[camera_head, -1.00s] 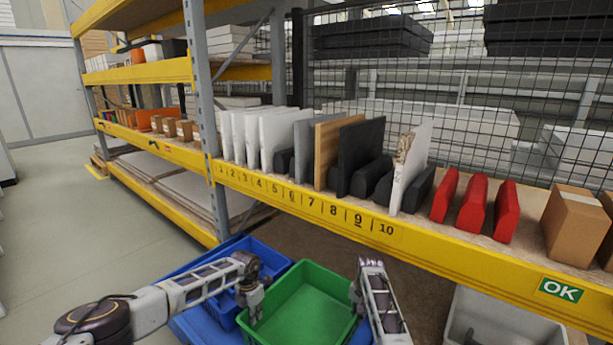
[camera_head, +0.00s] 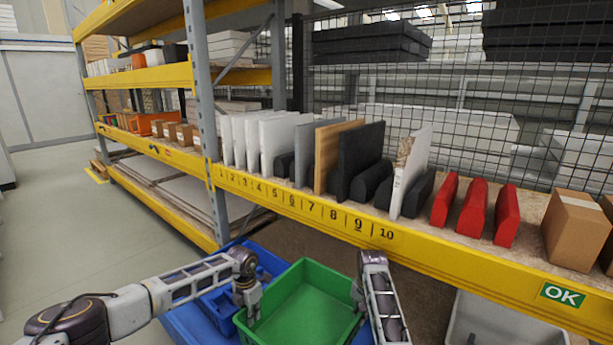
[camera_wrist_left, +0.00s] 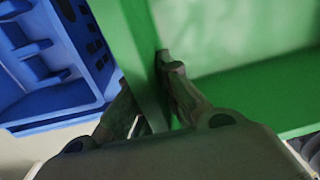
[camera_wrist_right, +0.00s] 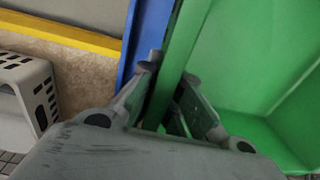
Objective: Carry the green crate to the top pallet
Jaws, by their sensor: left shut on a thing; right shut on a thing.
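The green crate (camera_head: 303,313) is empty and sits between my two grippers at the bottom of the head view, in front of the shelf. My left gripper (camera_head: 248,309) is shut on the crate's left wall; in the left wrist view its fingers (camera_wrist_left: 160,100) straddle the green wall (camera_wrist_left: 140,40). My right gripper (camera_head: 357,296) is shut on the crate's right wall; the right wrist view shows its fingers (camera_wrist_right: 168,85) on either side of the green wall (camera_wrist_right: 185,45). No pallet can be made out clearly; the crate's underside is hidden.
Blue crates (camera_head: 222,310) lie beside and below the green crate, at its left. A yellow-edged shelf (camera_head: 300,206) with numbered panels, red blocks (camera_head: 472,208) and cardboard boxes (camera_head: 573,230) runs behind. A grey bin (camera_head: 500,318) stands at the right. Open floor (camera_head: 60,220) lies at the left.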

